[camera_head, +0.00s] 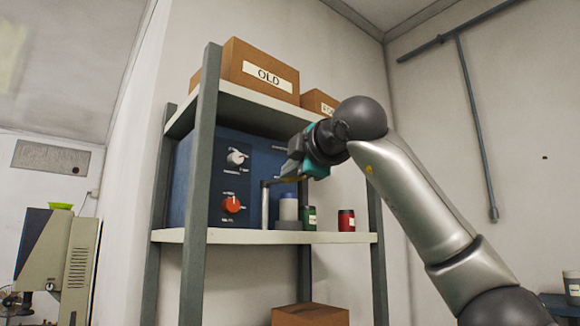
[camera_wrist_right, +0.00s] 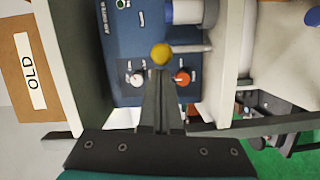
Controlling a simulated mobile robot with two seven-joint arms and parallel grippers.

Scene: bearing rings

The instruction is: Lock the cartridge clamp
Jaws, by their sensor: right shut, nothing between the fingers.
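The cartridge (camera_head: 288,208), white with a blue-grey upper part, stands on a grey base on the middle shelf. A thin metal clamp post (camera_head: 265,208) rises at its left, with an arm at its top. In the right wrist view, a yellow ball knob (camera_wrist_right: 161,54) sits at the end of a metal rod (camera_wrist_right: 192,48), with part of the cartridge (camera_wrist_right: 186,12) above. My right gripper (camera_head: 288,176) is above the cartridge. In the wrist view its shut, empty fingers (camera_wrist_right: 160,76) end at the knob; I cannot tell if they touch. My left gripper is out of view.
A blue panel (camera_head: 268,160) with a white knob (camera_head: 236,157) and a red knob (camera_head: 231,204) stands behind. A green can (camera_head: 309,218) and a red can (camera_head: 346,220) stand at right. The upper shelf (camera_head: 255,97) and a front upright (camera_head: 202,160) bound the space.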

